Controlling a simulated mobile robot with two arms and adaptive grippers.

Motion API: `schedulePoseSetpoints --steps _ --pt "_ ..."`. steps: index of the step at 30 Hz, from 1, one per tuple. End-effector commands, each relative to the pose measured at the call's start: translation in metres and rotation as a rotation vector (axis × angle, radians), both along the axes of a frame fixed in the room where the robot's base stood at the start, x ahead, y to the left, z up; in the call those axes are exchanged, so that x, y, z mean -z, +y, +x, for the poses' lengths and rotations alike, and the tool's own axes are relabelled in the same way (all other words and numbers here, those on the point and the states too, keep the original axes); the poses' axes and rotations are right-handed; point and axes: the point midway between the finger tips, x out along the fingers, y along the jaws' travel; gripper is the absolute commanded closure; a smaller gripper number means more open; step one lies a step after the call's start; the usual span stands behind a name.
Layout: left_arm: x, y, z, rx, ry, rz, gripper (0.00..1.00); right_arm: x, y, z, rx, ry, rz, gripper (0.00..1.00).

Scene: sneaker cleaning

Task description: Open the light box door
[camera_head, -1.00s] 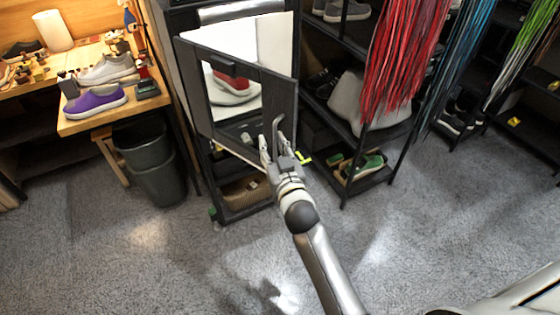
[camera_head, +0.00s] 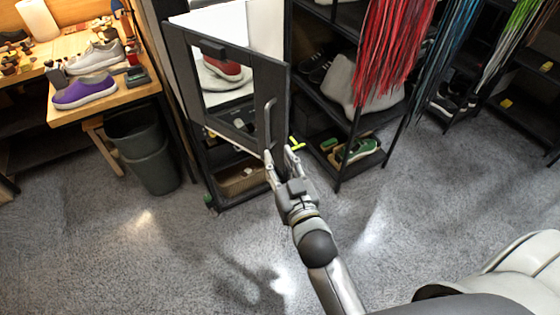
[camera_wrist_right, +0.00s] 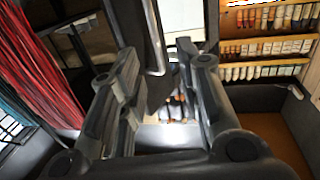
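The light box (camera_head: 266,28) is a dark-framed cabinet with a bright white inside. Its dark-framed door (camera_head: 272,92) stands swung outward, and a red and white sneaker (camera_head: 222,69) shows through the door's opening. The door has a bar handle (camera_head: 268,122) near its right edge. My right gripper (camera_head: 280,156) is open, its fingertips just below the handle in the head view. In the right wrist view the handle (camera_wrist_right: 156,45) shows beyond the two spread fingers (camera_wrist_right: 160,72); I see no grip on it. My left gripper is out of view.
A wooden table (camera_head: 105,103) with a purple shoe (camera_head: 85,91) stands left, with a grey bin (camera_head: 147,150) beside it. A dark shoe rack (camera_head: 340,110) with hanging red laces (camera_head: 390,50) stands right of the box.

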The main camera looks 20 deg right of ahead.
Motion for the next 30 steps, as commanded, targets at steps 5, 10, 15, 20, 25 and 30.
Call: schedulePoseSetpoints --steps 5,10,15,20,25,30 --pt "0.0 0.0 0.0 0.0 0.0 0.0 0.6 0.001 -0.001 0.0 0.0 0.002 0.006 0.8" --pt "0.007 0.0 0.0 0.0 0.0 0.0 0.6 0.016 -0.014 0.004 -0.008 0.021 0.111 1.0" --pt "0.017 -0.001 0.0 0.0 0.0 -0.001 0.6 0.04 -0.042 0.012 -0.022 0.06 0.348 1.0" --pt "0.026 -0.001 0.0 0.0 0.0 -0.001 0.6 0.056 -0.069 0.02 -0.039 0.094 0.588 1.0" --pt "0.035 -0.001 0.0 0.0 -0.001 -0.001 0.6 0.063 -0.096 0.029 -0.065 0.124 0.846 1.0" --pt "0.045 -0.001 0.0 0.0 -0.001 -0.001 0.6 0.059 -0.122 0.038 -0.104 0.147 1.099 1.0"
